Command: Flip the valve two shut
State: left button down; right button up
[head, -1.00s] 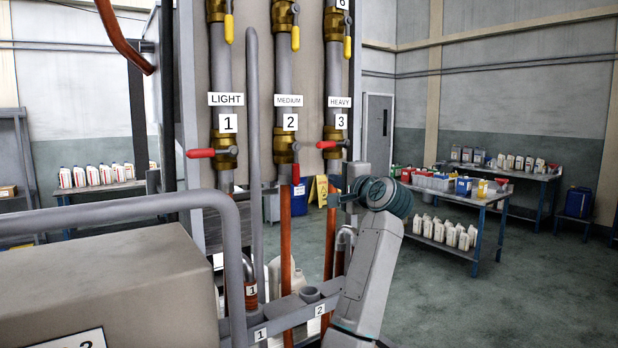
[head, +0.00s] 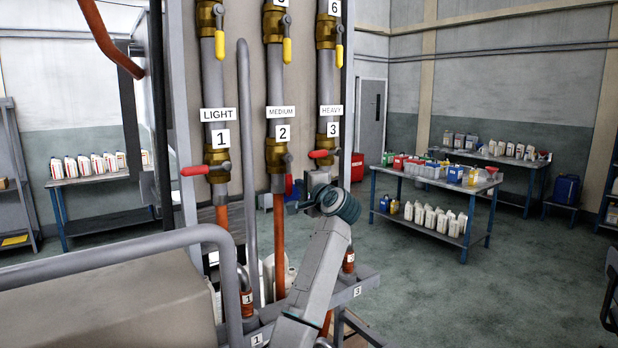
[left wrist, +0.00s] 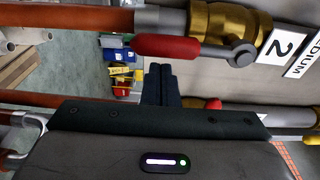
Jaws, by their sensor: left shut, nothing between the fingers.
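Valve two (head: 276,155) is a brass valve on the middle pipe under the MEDIUM and 2 labels. Its red handle (head: 289,184) hangs down along the pipe. In the left wrist view the same handle (left wrist: 167,48) lies parallel to its pipe, with the brass body (left wrist: 222,25) at its right. My left gripper (head: 297,206) is shut and empty, close to the handle's lower end on the right side. In the left wrist view its closed fingers (left wrist: 160,72) appear just below the handle, with a small apparent gap; contact is unclear. My right gripper is out of view.
Valve one's red handle (head: 195,170) and valve three's red handle (head: 319,154) point left, across their pipes. A grey vertical pipe (head: 248,150) stands left of pipe two. Capped pipe stubs and a frame lie below. A table with bottles (head: 440,185) stands behind at right.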

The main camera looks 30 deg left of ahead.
pick_arm(q)
jog(key=shift+s+a, duration=0.15)
jog(key=shift+s, duration=0.25)
jog(key=shift+f, duration=0.1)
jog(key=shift+s+b, duration=0.2)
jog(key=shift+b, duration=0.1)
